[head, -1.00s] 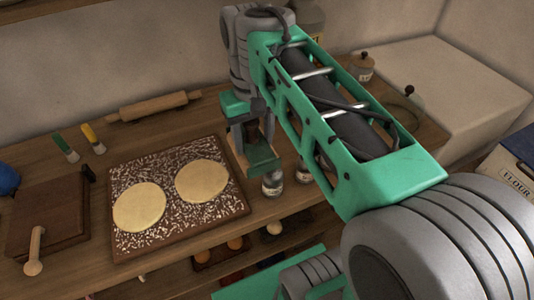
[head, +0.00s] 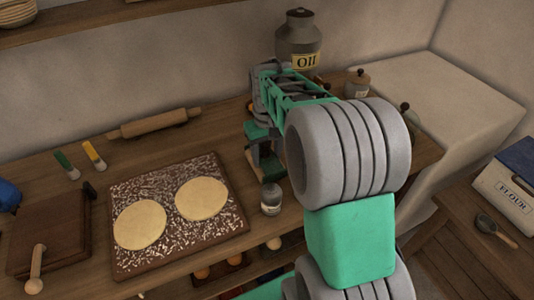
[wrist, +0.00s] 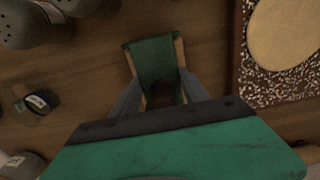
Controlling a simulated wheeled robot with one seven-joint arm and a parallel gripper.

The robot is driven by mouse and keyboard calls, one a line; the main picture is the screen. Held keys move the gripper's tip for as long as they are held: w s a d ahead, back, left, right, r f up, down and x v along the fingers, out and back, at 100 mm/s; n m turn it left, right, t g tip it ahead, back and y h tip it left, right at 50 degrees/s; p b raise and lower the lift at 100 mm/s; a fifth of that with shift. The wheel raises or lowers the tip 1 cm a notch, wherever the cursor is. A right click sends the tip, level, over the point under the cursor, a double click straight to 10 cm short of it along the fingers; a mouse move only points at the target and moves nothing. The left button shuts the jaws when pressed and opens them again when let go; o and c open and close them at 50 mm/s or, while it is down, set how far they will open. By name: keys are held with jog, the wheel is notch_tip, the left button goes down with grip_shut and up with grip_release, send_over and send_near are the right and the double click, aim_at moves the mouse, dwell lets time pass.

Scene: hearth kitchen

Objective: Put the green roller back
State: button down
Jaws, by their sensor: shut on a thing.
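The green roller (head: 270,167) has a dark green face with tan wooden sides. It is in my gripper (head: 263,142), low over the counter right of the dough board. In the wrist view the green roller (wrist: 156,60) lies ahead of my gripper (wrist: 160,95), whose grey fingers are shut on its dark handle part. I cannot tell whether the roller touches the counter. My arm hides part of the area behind and to its right.
A small jar (head: 271,199) stands just in front of the roller. The floured board (head: 125,262) with two dough rounds is to the left. An oil can (head: 298,45) stands behind my arm. A rolling pin (head: 154,123) lies at the back. Bare counter lies between.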

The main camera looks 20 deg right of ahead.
jog(key=shift+s+f+b, duration=0.25)
jog(key=shift+f+b, duration=0.1)
jog(key=shift+f, duration=0.3)
jog(key=c, duration=0.9)
grip_release()
jog(key=shift+f, duration=0.1)
jog(key=shift+c, duration=0.2)
jog(key=shift+o, duration=0.7)
jog(key=shift+w+a+f, duration=0.1)
jog(key=shift+w+a, duration=0.05)
jog(key=shift+o, duration=1.1)
jog(key=shift+r, duration=0.6)
notch_tip(320, 180, up, 13)
jog(key=shift+f+p, duration=0.15)
jog(key=shift+p, duration=0.2)
